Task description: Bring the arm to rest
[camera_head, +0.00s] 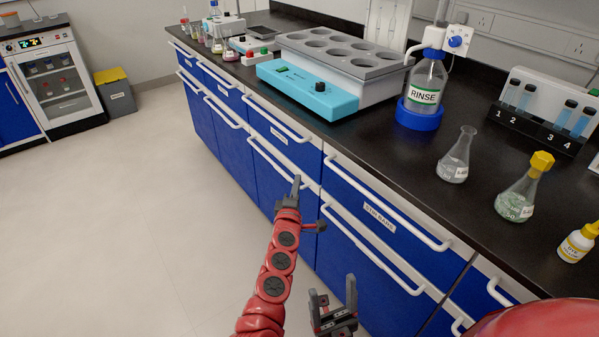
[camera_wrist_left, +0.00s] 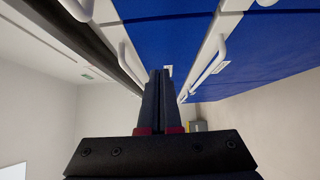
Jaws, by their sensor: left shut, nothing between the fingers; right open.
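My left gripper (camera_head: 296,186) is at the end of the red arm in the head view, in front of the blue drawers with white handles. Its fingers are shut with nothing between them. In the left wrist view the two dark fingers of the left gripper (camera_wrist_left: 160,75) lie together, with blue drawer fronts (camera_wrist_left: 265,50) beyond them. My right gripper (camera_head: 333,300) is lower in the head view, with its fingers apart and empty, in front of the lower drawers. Whether the left fingertips touch a handle I cannot tell.
The black worktop (camera_head: 390,150) holds a heating bath (camera_head: 310,90), a rinse bottle (camera_head: 424,90), a clear flask (camera_head: 457,155), a yellow-capped flask (camera_head: 518,200), a dropper bottle (camera_head: 577,243) and a tube rack (camera_head: 540,130). White handles (camera_head: 390,222) stick out from the drawers. The floor (camera_head: 130,200) at left is clear.

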